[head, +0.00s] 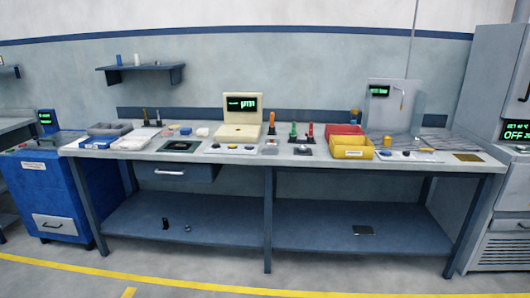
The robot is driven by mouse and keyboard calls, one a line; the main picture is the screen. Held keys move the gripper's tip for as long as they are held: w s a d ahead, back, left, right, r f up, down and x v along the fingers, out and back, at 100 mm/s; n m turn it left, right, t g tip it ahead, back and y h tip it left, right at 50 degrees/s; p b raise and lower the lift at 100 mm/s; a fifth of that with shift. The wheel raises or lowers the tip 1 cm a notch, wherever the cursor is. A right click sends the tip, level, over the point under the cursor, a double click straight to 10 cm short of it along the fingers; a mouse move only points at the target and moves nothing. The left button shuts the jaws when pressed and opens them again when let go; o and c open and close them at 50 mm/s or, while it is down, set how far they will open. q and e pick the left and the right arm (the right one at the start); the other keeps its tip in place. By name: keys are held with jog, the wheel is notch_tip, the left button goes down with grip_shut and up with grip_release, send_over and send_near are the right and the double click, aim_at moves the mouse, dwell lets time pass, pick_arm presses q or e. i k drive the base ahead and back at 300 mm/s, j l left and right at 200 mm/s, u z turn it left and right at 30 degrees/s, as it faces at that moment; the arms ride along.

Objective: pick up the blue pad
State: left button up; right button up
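A small flat blue piece (185,131) lies on the left half of the long workbench (140,152), between a pinkish piece (169,132) and a white lump (202,132). It may be the blue pad, but it is too small to be sure. A blue box with a white label (97,143) stands at the bench's left end. Neither of my grippers is in view.
A dark square plate (181,146) lies in front of the blue piece. A cream instrument (239,118) stands to its right. Yellow (351,147) and red (344,130) bins stand farther right. Open floor (180,267) lies before the bench.

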aim_at(184, 131)
jog(key=i+j, duration=0.15)
jog(key=i, duration=0.4)
jog(key=i+j, duration=0.15)
jog(key=i, duration=0.4)
jog(key=i+j, duration=0.15)
jog(key=i, duration=0.45)
jog(key=z, duration=0.05)
